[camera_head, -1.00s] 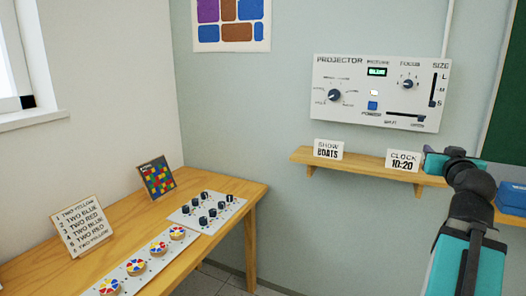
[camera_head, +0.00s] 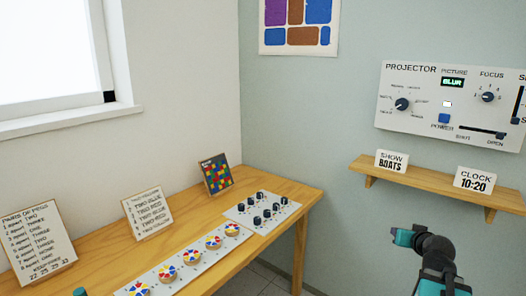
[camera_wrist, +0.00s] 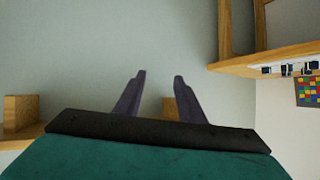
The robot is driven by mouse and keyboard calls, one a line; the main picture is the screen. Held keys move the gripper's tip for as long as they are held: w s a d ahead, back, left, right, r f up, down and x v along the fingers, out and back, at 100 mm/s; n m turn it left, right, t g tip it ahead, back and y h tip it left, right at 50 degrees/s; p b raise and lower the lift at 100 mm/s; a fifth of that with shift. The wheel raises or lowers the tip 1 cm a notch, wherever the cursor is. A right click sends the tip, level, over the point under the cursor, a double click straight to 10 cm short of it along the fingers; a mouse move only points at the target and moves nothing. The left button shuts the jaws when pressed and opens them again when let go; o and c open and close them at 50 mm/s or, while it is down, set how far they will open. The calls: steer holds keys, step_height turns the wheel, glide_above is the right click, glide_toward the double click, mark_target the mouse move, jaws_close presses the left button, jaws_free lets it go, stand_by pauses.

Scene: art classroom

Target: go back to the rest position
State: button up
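My arm shows at the lower right of the head view, its teal and black links below the small wall shelf. In the wrist view my gripper (camera_wrist: 158,88) has its two dark fingers apart with nothing between them. Behind the fingers is the grey-green wall (camera_wrist: 120,40). The fingers cannot be made out in the head view.
The white projector panel (camera_head: 440,112) hangs above the wooden shelf (camera_head: 430,185), which holds the "SHOW BOATS" card (camera_head: 391,161) and the "CLOCK 10:20" card (camera_head: 474,180). The wooden table (camera_head: 285,192) at left bears a knob board (camera_head: 262,208), a colour-wheel strip (camera_head: 190,257) and cards.

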steer(key=a+f+n+g+y, duration=0.1)
steer(key=a+f+g+y, duration=0.1)
steer(key=a+f, duration=0.6)
steer(key=a+f+n+g+y, duration=0.1)
steer(key=a+f, duration=0.5)
steer(key=f, duration=0.5)
steer(key=s+a+f+n+g+y+p, duration=0.1)
steer(key=s+a+f+g, duration=0.1)
steer(key=s+a+f, duration=0.35)
steer(key=s+a+f+g+y+p, duration=0.1)
steer(key=s+a+f+g, duration=0.15)
steer(key=a+f, duration=0.6)
steer(key=s+a+f+n+g, duration=0.1)
steer(key=s+a+f+g, duration=0.25)
steer(key=s+f, duration=0.5)
steer(key=s+a+f+n+g, duration=0.15)
steer(key=s+a+f, duration=0.25)
steer(key=s+f, duration=0.4)
steer(key=s+d+f+m+g+h, duration=0.1)
steer(key=s+g, duration=0.4)
steer(key=s, duration=1)
steer(key=shift+s+d+f+h+p, duration=0.2)
steer(key=shift+d+h+p, duration=0.15)
steer(key=shift+d+h, duration=0.2)
steer(key=shift+w+m, duration=0.1)
steer(key=shift+m, duration=0.15)
